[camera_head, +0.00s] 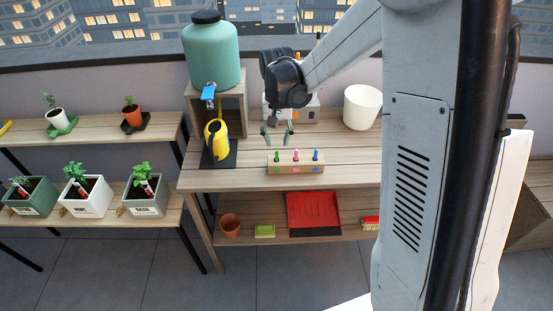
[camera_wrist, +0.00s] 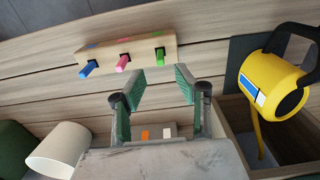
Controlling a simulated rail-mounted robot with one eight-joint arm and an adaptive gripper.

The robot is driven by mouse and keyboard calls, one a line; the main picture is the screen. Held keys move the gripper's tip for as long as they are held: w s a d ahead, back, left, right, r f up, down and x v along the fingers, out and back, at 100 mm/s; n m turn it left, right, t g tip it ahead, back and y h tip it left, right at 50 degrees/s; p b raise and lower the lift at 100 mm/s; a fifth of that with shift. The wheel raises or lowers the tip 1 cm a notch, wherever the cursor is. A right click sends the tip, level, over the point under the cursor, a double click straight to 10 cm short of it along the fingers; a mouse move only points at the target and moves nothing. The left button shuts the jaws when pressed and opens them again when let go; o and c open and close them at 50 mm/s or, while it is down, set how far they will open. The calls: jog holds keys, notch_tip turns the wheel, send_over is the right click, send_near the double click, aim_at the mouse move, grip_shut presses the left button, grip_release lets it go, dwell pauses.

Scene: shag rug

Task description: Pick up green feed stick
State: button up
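The green feed stick (camera_head: 277,157) stands upright in the left hole of a wooden block (camera_head: 296,168) on the table. A pink stick (camera_head: 296,155) and a blue stick (camera_head: 316,155) stand in the same block. In the wrist view the green stick (camera_wrist: 160,54) shows just beyond the gap between my fingertips, at the block's (camera_wrist: 126,50) right end. My gripper (camera_head: 277,140) is open and empty, with its green-padded fingers (camera_wrist: 158,78) apart. It hangs above the table behind the block, apart from the stick.
A yellow watering can (camera_head: 216,139) stands on a dark mat to the left, near a teal water tank (camera_head: 212,52) on a wooden stand. A white pot (camera_head: 361,107) stands at the back right. The tabletop around the block is mostly clear.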

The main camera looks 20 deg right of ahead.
aim_at(276, 152)
jog(key=shift+s+a+f, duration=0.1)
jog(key=shift+f, duration=1.35)
jog(key=shift+s+a+f, duration=0.1)
jog(key=shift+f, duration=1.35)
grip_shut()
